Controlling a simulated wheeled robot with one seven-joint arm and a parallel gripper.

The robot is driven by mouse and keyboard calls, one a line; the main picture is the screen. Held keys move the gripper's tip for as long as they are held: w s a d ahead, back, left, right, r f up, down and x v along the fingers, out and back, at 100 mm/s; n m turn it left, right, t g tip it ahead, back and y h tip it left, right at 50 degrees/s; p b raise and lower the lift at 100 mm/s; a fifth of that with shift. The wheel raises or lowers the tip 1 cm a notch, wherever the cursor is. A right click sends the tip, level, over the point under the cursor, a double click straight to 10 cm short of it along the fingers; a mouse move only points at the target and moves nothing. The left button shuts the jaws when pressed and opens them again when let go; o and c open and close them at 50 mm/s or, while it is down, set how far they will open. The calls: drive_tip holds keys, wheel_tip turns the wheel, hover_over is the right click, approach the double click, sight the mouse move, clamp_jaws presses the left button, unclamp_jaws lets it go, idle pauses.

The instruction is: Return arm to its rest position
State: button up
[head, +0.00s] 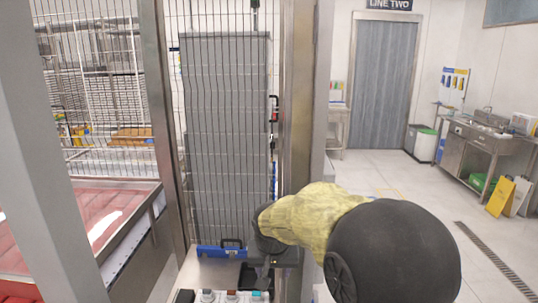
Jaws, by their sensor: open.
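My arm reaches in from the lower right, with a black rounded link and a yellow fabric-like cover. My gripper (266,270) is at its far end, small and dark, just above the steel ledge (215,270) at the bottom centre. It is open, and I see nothing held in it. The arm's own links hide part of the ledge's right end and the floor behind.
Small coloured controls (232,296) line the ledge's near edge. A blue item (220,250) lies behind them. A wire mesh guard (225,130) and a steel post (298,120) stand close by. Open floor (400,180) lies to the right, with a yellow floor sign (500,197) beyond.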

drive_tip(key=s+d+f, duration=0.4)
drive_tip(key=s+d, duration=0.3)
drive_tip(key=s, duration=0.2)
drive_tip(key=s+d+f+g, duration=0.1)
drive_tip(key=s+d+f, duration=0.2)
drive_tip(key=s+d, duration=0.4)
drive_tip(key=shift+s+f, duration=0.4)
drive_tip(key=shift+s, duration=0.65)
drive_tip(key=shift+d, duration=0.1)
